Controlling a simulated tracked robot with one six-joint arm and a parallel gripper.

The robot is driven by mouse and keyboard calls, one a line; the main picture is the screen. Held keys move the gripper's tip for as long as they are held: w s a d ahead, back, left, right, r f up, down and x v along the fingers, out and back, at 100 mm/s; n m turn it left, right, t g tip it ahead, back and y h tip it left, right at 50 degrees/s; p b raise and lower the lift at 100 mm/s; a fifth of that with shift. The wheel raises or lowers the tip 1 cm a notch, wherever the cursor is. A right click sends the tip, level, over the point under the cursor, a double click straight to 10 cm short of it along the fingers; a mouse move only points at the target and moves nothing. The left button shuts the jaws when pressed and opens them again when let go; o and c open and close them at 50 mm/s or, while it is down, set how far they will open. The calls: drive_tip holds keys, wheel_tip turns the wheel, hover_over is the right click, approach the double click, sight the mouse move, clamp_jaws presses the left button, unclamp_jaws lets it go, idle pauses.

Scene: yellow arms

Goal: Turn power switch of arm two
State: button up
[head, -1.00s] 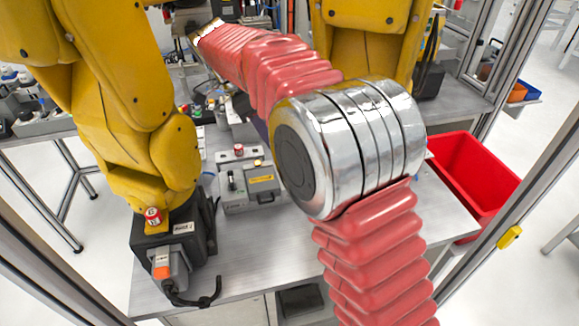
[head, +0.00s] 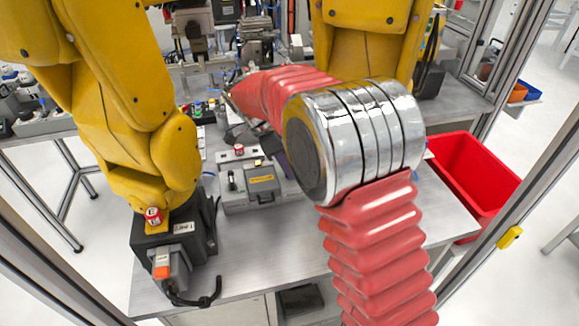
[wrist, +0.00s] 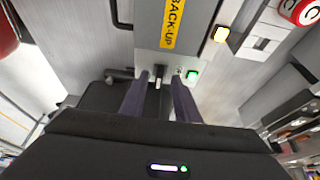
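In the wrist view my gripper (wrist: 160,80) is open, with its two dark purple fingers pointing at a grey box (wrist: 145,40). A small dark switch lever (wrist: 158,72) on the box shows in the gap between the fingertips. I cannot tell whether they touch it. A lit green lamp (wrist: 192,76) sits right of the fingers, and a yellow BACK-UP label (wrist: 172,22) lies above. In the head view my red arm and silver joint hide most of my gripper. The right yellow arm (head: 365,45) stands behind; its base is largely hidden. I see no readable arm-two label.
The left yellow arm (head: 115,80) stands on a black base (head: 172,238) with a red button and an orange switch. A grey control box (head: 268,198) sits mid-table. A red bin (head: 475,165) is at right. A cable (wrist: 118,12) runs near the wrist-view box.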

drive_tip(key=shift+d+f, duration=0.15)
drive_tip(key=shift+f, duration=0.25)
clamp_jaws()
